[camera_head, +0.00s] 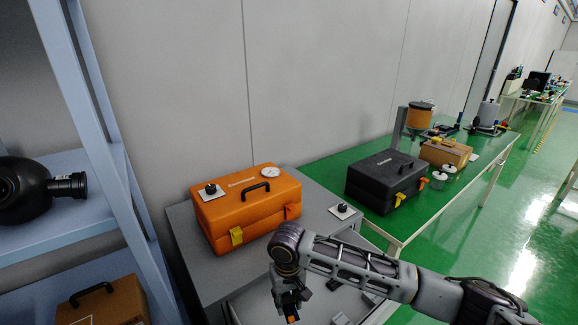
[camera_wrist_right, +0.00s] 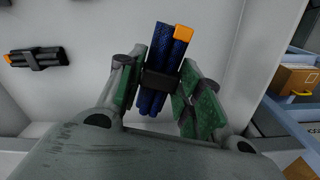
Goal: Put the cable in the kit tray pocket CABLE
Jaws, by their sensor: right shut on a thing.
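My right gripper (camera_head: 289,299) reaches down over the grey tray (camera_head: 246,311) at the bottom of the head view. In the right wrist view its green-padded fingers (camera_wrist_right: 160,82) are shut on the cable (camera_wrist_right: 180,50), a dark blue bundle with a black band and an orange end. The cable's orange end (camera_head: 292,319) just shows below the gripper in the head view. In the wrist view pale grey floor and walls lie behind the cable. I cannot tell which pocket this is, and no CABLE label is readable. My left gripper is not in view.
A second dark bundle with an orange end (camera_wrist_right: 36,58) lies at the left of the wrist view. An orange case (camera_head: 246,212) stands behind the tray, and a black case (camera_head: 386,180) is on the green bench. Blue shelving (camera_head: 75,90) stands at left.

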